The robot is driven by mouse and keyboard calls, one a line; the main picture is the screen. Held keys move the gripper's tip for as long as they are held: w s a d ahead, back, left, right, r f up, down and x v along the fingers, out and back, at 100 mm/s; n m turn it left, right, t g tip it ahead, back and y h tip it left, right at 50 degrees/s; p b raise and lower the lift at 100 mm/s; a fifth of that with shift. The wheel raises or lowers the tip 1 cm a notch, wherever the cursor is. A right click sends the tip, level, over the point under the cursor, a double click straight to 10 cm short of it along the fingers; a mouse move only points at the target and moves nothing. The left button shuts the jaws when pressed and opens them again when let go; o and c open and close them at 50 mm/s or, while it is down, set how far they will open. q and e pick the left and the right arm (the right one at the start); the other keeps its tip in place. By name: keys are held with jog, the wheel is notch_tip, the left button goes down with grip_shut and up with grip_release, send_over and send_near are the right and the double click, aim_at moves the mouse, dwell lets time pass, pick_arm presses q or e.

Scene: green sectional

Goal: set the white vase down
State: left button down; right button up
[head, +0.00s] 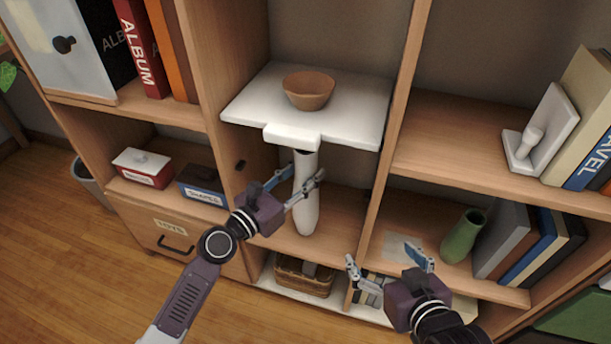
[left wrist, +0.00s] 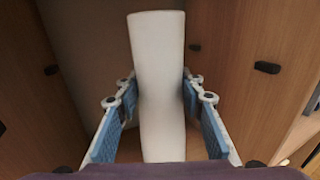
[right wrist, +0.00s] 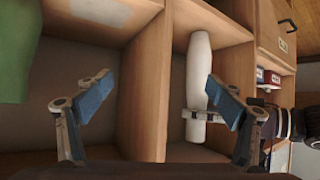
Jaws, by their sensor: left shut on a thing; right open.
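The white vase (head: 306,205) is tall and narrow and stands upright in the middle compartment of the wooden shelf, below the white shelf board. My left gripper (head: 296,190) is shut on the vase, one finger on each side of it. In the left wrist view the vase (left wrist: 160,85) rises between the blue finger pads (left wrist: 160,108). Whether its base touches the wooden board cannot be told. My right gripper (head: 390,262) is open and empty, in front of the compartment to the right. The right wrist view also shows the vase (right wrist: 198,85).
A white pull-out board (head: 245,108) with a brown bowl (head: 309,90) juts out above the vase. A green vase (head: 462,237) and books (head: 510,245) stand in the right compartment. Small boxes (head: 142,167) are on the left. A basket (head: 303,275) sits below.

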pick_arm(q)
jog(key=shift+w, duration=0.15)
pick_arm(e)
jog(key=shift+w+a+r+t+y, duration=0.2)
jog(key=shift+w+r+t, duration=0.15)
jog(key=shift+r, duration=0.25)
jog(key=shift+w+a+r+t+y, duration=0.15)
jog(key=shift+w+r+t, duration=0.2)
jog(key=shift+r, duration=0.2)
jog(key=shift+r, duration=0.1)
pick_arm(q)
jog(key=c, duration=1.3)
grip_release()
jog(key=shift+f, duration=0.25)
pick_arm(e)
jog(key=shift+r, duration=0.1)
